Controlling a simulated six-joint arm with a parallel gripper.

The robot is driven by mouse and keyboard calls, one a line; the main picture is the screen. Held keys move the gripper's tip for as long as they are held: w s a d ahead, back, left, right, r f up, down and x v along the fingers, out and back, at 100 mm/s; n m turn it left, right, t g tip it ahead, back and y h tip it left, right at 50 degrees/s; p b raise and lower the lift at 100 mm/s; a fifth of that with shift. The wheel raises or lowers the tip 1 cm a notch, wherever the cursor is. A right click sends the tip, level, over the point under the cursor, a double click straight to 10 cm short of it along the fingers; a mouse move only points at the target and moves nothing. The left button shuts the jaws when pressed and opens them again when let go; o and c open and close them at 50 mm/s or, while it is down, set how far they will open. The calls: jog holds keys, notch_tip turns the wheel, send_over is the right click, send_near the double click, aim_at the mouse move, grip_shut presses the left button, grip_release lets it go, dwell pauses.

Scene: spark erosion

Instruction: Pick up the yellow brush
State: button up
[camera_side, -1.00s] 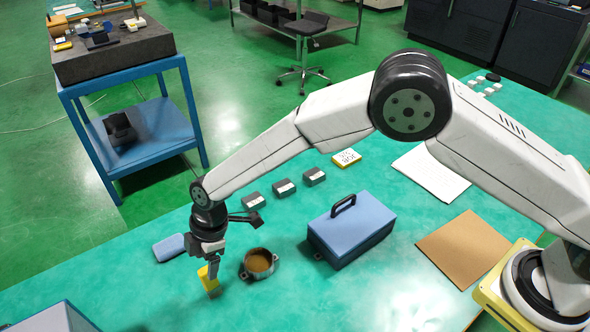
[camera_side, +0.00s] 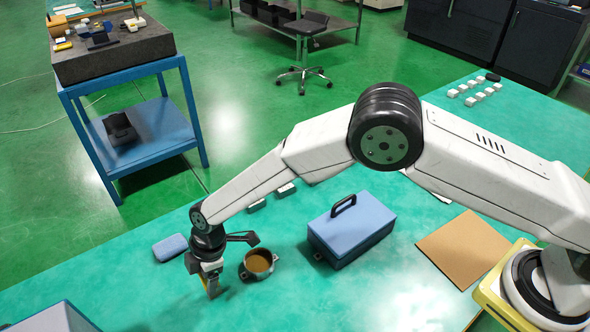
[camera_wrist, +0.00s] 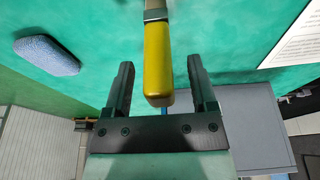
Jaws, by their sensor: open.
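The yellow brush (camera_wrist: 158,60) shows in the wrist view, with its handle end toward my gripper and a metal band and pale part at the top edge. My gripper (camera_wrist: 159,78) is open, with one finger on each side of the yellow handle and visible gaps between. In the side view my gripper (camera_side: 210,278) is low over the green table at the left. There the brush (camera_side: 206,283) is mostly hidden behind the fingers, with only a little yellow showing.
A round pot with brown contents (camera_side: 258,263) stands just right of my gripper. A blue pad (camera_side: 170,247) lies behind it. A blue box with a handle (camera_side: 350,230) is further right, before a brown board (camera_side: 465,250). A grey-blue box (camera_side: 55,318) is at the front left.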

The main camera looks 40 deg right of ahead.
grip_shut()
jog(key=shift+r, duration=0.15)
dwell(0.4)
jog(key=shift+r, duration=0.5)
notch_tip(320, 180, up, 2)
jog(key=s+d+r, duration=0.8)
jog(key=s+r, duration=0.1)
jog(key=s, duration=0.2)
jog(key=shift+s+r, duration=0.2)
jog(key=shift+r, duration=0.15)
